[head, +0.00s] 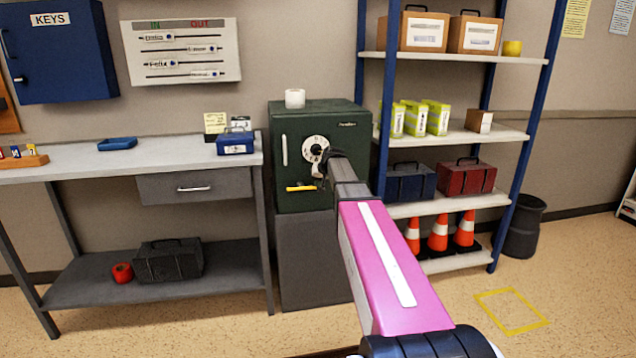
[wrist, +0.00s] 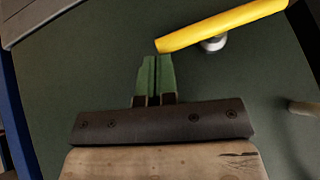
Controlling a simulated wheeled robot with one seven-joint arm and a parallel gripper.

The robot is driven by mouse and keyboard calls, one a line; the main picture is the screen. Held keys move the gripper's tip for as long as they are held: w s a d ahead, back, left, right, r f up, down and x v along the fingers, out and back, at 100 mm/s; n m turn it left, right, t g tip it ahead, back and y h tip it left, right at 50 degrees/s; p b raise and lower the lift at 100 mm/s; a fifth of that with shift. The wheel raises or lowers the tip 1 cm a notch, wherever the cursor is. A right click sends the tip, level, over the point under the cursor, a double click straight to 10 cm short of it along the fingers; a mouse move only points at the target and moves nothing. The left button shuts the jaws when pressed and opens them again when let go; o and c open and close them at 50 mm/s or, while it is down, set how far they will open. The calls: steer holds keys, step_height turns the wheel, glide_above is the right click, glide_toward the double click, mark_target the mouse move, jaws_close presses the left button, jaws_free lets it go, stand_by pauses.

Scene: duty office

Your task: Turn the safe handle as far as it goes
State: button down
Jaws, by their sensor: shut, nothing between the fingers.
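The dark green safe (head: 318,125) stands on a grey pedestal with its door shut. Its yellow handle (head: 300,188) is low on the door and lies nearly level in the head view. In the wrist view the yellow handle (wrist: 222,24) runs slantwise across the top, on a pale metal hub. My gripper (head: 319,172) is in front of the door, between the dial and the handle, partly hidden by my arm. In the wrist view my gripper (wrist: 155,62) has its green fingertips together and empty, close to the handle's near end. I cannot tell if they touch it.
A white dial (head: 314,147) and a pale vertical bar (head: 284,150) are on the door. A paper roll (head: 295,98) stands on top. A desk (head: 90,165) is at left. A blue-posted shelf (head: 455,138) stands close at right. Floor in front is clear.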

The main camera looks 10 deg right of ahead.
steer(key=shift+f, duration=0.2)
steer(key=shift+a+f+m+t+y, duration=0.2)
steer(key=shift+f+m+y, duration=0.5)
steer(key=shift+f+y, duration=1.1)
steer(key=shift+a+f+m+t+y, duration=0.15)
steer(key=shift+f+m+y, duration=0.55)
steer(key=shift+f+y, duration=1.1)
